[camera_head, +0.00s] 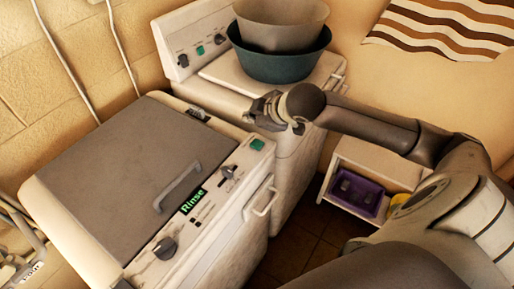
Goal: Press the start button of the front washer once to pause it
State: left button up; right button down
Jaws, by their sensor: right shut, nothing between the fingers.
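The front washer (95,205) stands at the left with its grey lid (130,160) closed. Its display (194,201) reads "Rinse" in green. A green button (257,144) sits at the far right end of its control panel, past a slider and a dark knob (165,248). My right gripper (262,108) is shut and empty, just beyond the green button in the picture and apart from it. Its exact height above the panel is hard to tell.
A second washer (180,62) stands behind, carrying a teal basin (278,62) with a grey tub (280,25) in it. A white shelf (375,160) with a purple crate (357,194) stands to the right. A handle (262,203) sticks out from the front washer.

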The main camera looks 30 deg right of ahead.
aim_at(254, 145)
notch_tip(254, 145, down, 4)
jog(key=b, duration=0.3)
jog(key=shift+r, duration=0.1)
jog(key=shift+f+b, duration=0.7)
jog(key=shift+f, duration=0.4)
pick_arm(q)
notch_tip(254, 145, down, 5)
jog(key=shift+f, duration=0.2)
pick_arm(e)
jog(key=shift+f, duration=0.4)
pick_arm(q)
jog(key=shift+r, duration=0.1)
pick_arm(e)
jog(key=shift+f, duration=0.55)
jog(key=shift+r, duration=0.15)
dwell(0.8)
pick_arm(q)
jog(key=shift+r+p, duration=1.1)
jog(key=shift+p, duration=0.1)
pick_arm(e)
jog(key=shift+r, duration=0.8)
